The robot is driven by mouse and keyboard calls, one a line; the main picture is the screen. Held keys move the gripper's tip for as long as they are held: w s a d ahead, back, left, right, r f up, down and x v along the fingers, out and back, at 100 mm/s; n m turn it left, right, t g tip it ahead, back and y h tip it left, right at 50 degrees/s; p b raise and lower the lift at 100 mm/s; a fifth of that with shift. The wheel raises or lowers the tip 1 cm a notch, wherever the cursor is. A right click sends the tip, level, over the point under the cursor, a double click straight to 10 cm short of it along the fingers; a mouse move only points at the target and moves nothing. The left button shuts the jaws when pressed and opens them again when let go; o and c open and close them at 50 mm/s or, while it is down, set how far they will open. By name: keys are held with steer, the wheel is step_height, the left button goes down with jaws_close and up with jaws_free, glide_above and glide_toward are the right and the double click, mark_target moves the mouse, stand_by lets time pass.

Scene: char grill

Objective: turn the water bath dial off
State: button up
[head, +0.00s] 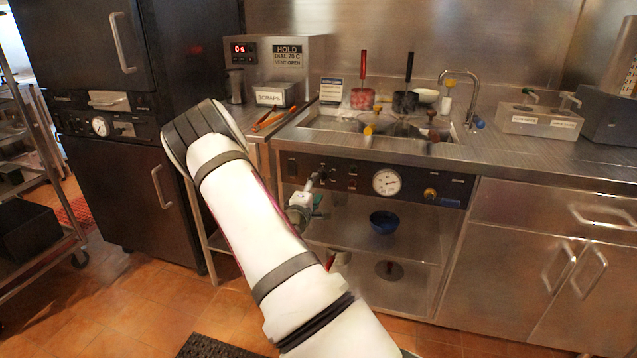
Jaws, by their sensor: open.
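The water bath (305,130) is a steel basin set into the counter, with a dark control panel (365,203) on its front. The panel carries a round white gauge (386,182) with a needle and a small yellow knob (430,193) to its right. Small switches (352,171) sit left of the gauge. Which control is the dial, and its setting, I cannot tell. My gripper (316,182) is small in view, open, at the panel's left part, left of the gauge. It covers part of the panel there. Whether it touches a control is unclear.
My white arm crosses the middle foreground. Tools with red and black handles stand in the basin. A blue bowl (384,222) sits on the shelf below. A scraps bin (271,96) stands behind left; a dark oven (120,190) is left. Drawers and doors (535,240) fill the right.

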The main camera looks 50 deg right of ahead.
mark_target(321, 178)
steer(key=b+x, duration=0.1)
steer(key=x, duration=0.5)
steer(key=shift+d, duration=0.25)
steer(key=c, duration=1.2)
